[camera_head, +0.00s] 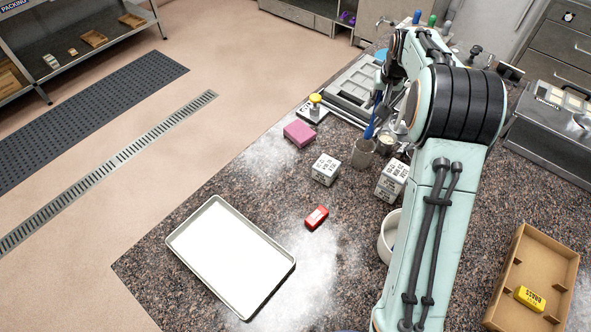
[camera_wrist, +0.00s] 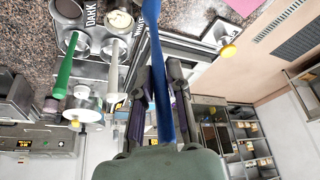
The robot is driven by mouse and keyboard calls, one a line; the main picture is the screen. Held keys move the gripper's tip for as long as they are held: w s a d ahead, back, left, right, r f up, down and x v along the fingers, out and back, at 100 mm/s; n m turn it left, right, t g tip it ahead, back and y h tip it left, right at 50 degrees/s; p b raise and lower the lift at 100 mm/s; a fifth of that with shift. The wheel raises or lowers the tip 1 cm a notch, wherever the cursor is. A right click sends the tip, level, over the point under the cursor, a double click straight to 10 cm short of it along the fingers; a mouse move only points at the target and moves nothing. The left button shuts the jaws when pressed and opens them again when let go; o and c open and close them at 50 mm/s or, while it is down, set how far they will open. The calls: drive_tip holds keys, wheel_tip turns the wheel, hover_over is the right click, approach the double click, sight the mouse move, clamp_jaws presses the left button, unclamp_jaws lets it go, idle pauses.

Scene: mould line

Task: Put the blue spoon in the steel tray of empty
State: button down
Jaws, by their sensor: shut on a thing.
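My gripper (camera_wrist: 160,82) is shut on the blue spoon (camera_wrist: 157,55); the spoon runs between the two fingers and out of the top of the wrist view. In the head view the spoon (camera_head: 371,122) hangs roughly upright beneath my arm, its lower end by the rim of a grey cup (camera_head: 361,155). I cannot tell whether that end is inside the cup or just above it. A shallow tray (camera_head: 180,243) with a pale rim and a bright white, bare inside lies at the counter's left front.
A white bowl (camera_head: 385,246) is beside my arm. A cardboard box (camera_head: 508,277) holds a yellow block. Green and white-handled tools (camera_wrist: 65,65) stand left in the wrist view.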

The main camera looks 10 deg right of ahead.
drive_tip(key=s+a+r+n+g+y, duration=0.1)
drive_tip(key=s+a+r+n+y, duration=0.15)
drive_tip(key=s+a+n, duration=0.65)
drive_tip(key=s+a+r+n+g+y, duration=0.1)
drive_tip(key=s+a+r+n+y, duration=0.2)
drive_tip(key=s+a, duration=1.05)
drive_tip(key=s+a+f+n+g, duration=0.2)
drive_tip(key=s+a+n, duration=0.35)
drive_tip(key=s, duration=0.55)
drive_tip(key=w+a+f, duration=0.8)
drive_tip(key=w+f, duration=0.2)
drive_tip(key=f, duration=0.3)
drive_tip(key=shift+f, duration=0.2)
drive_tip(key=shift+a+f+n, duration=0.1)
drive_tip(key=shift+n, duration=0.15)
